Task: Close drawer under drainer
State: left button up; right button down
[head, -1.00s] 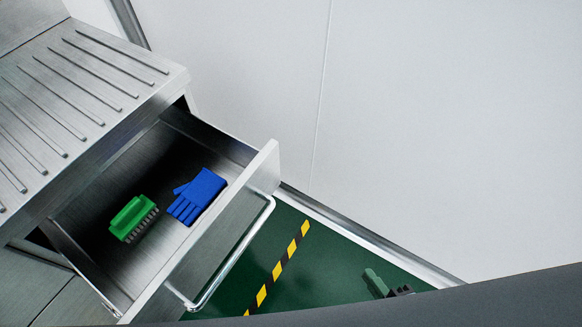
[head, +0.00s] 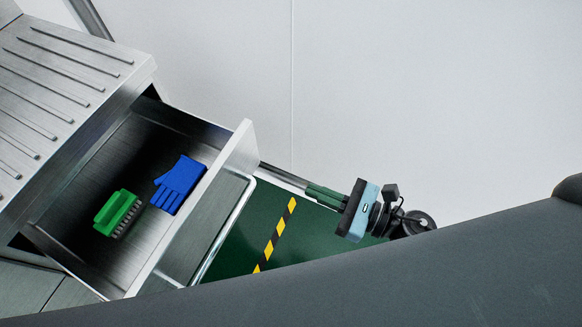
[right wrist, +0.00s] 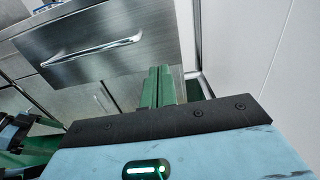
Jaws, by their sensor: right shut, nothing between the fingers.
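The steel drawer (head: 205,205) is pulled out under the ribbed drainer (head: 70,75). A blue glove (head: 180,184) and a green brush (head: 117,213) lie inside it. The drawer's bar handle (head: 228,228) is on its front; the handle also shows in the right wrist view (right wrist: 92,50). My right gripper (head: 312,190) is shut and empty, to the right of the drawer front and apart from it. My left gripper is not clearly visible in the head view.
A white wall (head: 400,90) stands behind and to the right. The green floor (head: 240,235) with a yellow and black stripe (head: 275,236) is clear in front of the drawer. My dark arm link covers the lower right of the head view.

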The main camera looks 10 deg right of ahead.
aim_at(248, 163)
jog(key=p+x, duration=0.2)
jog(key=x, duration=1)
jog(key=shift+w+a+r, duration=0.1)
jog(key=shift+w, duration=0.1)
pick_arm(q)
jog(key=shift+d+r, duration=0.1)
jog(key=shift+r, duration=0.85)
pick_arm(e)
jog(key=shift+w+a, duration=0.25)
jog(key=shift+a, duration=0.1)
pick_arm(q)
jog(key=shift+s, duration=0.1)
pick_arm(e)
jog(key=shift+w+a, duration=0.1)
jog(key=shift+a, duration=0.05)
